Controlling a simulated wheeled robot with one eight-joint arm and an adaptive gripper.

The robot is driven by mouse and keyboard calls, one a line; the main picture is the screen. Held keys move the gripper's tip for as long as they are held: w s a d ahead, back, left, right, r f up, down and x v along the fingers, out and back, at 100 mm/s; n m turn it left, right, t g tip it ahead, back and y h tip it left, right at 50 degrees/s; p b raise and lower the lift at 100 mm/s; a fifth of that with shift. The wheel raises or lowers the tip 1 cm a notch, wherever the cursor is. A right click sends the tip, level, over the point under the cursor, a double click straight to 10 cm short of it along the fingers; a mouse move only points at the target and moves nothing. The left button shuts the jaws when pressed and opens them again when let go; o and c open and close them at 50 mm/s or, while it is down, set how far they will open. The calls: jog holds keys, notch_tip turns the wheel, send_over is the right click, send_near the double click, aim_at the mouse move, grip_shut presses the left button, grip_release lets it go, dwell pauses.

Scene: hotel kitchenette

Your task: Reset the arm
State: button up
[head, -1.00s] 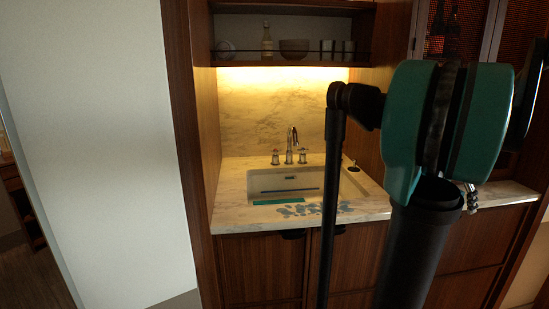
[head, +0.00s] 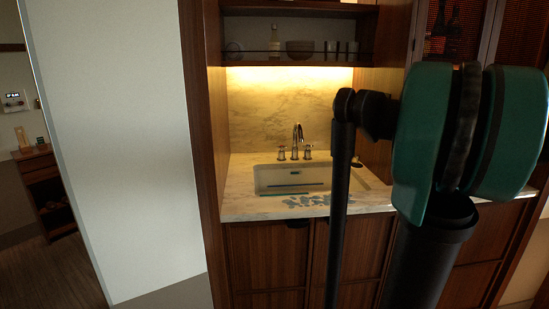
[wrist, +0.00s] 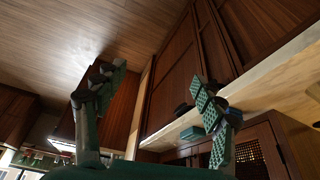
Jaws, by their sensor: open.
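My gripper (wrist: 155,115) shows in the wrist view with its two green-padded fingers spread wide apart and nothing between them. The wrist view is tilted, with wooden ceiling or panelling and cabinet fronts behind the fingers. In the head view my arm's black and green links fill the right side, in front of the counter. The gripper itself cannot be made out in the head view.
A marble counter (head: 240,207) holds a sink (head: 290,175) with a faucet (head: 298,136). A shelf (head: 290,59) above carries a bottle, a bowl (head: 300,48) and cups. A white wall (head: 110,130) stands at left, with a small wooden cabinet (head: 36,165) beyond it.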

jog(key=s+a+f+n+t+y, duration=0.1)
jog(key=a+f+n, duration=0.35)
jog(key=a, duration=0.45)
jog(key=a+f+n+t+y, duration=0.1)
jog(key=a+f+n, duration=0.2)
jog(key=a+f, duration=0.5)
jog(key=s+a+f+n+y, duration=0.1)
jog(key=s+a+f+n, duration=0.2)
jog(key=a, duration=0.4)
jog(key=s+a+f+n+y, duration=0.1)
jog(key=s+a+f+n, duration=0.2)
jog(key=s+a, duration=0.3)
jog(key=shift+a+f+n+t, duration=0.35)
jog(key=shift+a+f+t, duration=0.05)
jog(key=shift+a, duration=0.7)
jog(key=shift+o, duration=0.4)
jog(key=shift+s, duration=0.1)
